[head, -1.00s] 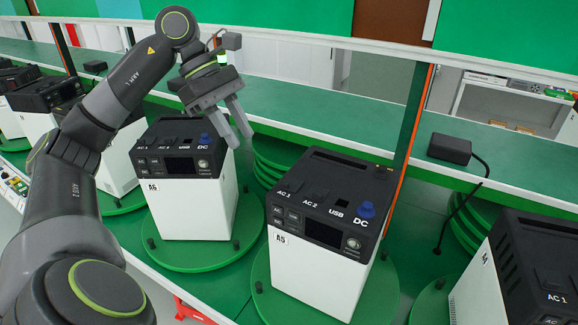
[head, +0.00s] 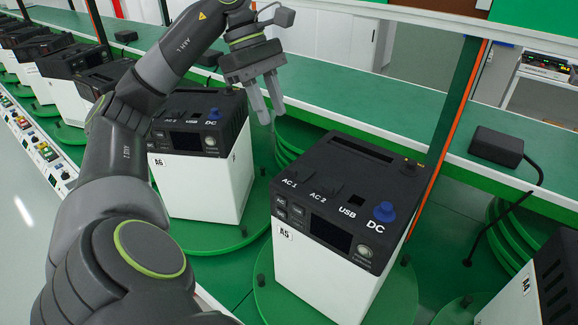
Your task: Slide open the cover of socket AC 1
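The white power unit A5 (head: 325,258) with a black top stands upright on a green turntable, right of centre. Its AC 1 socket cover (head: 298,171) is a dark square at the left of the top, beside AC 2 (head: 325,190); both look closed, though the dark detail is hard to tell. A blue DC cap (head: 385,211) and an open dark USB slot (head: 355,200) sit further right. My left gripper (head: 272,116) points down in the air, up and left of AC 1, behind and between A5 and A6. Its fingers are apart and empty. My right gripper is out of view.
Unit A6 (head: 205,185) stands left of A5, with several more units in a row beyond. Part of another unit (head: 545,285) is at the lower right. A black adapter (head: 497,146) with a cable lies on the green shelf (head: 400,120) behind. An orange-edged post (head: 455,115) rises behind A5.

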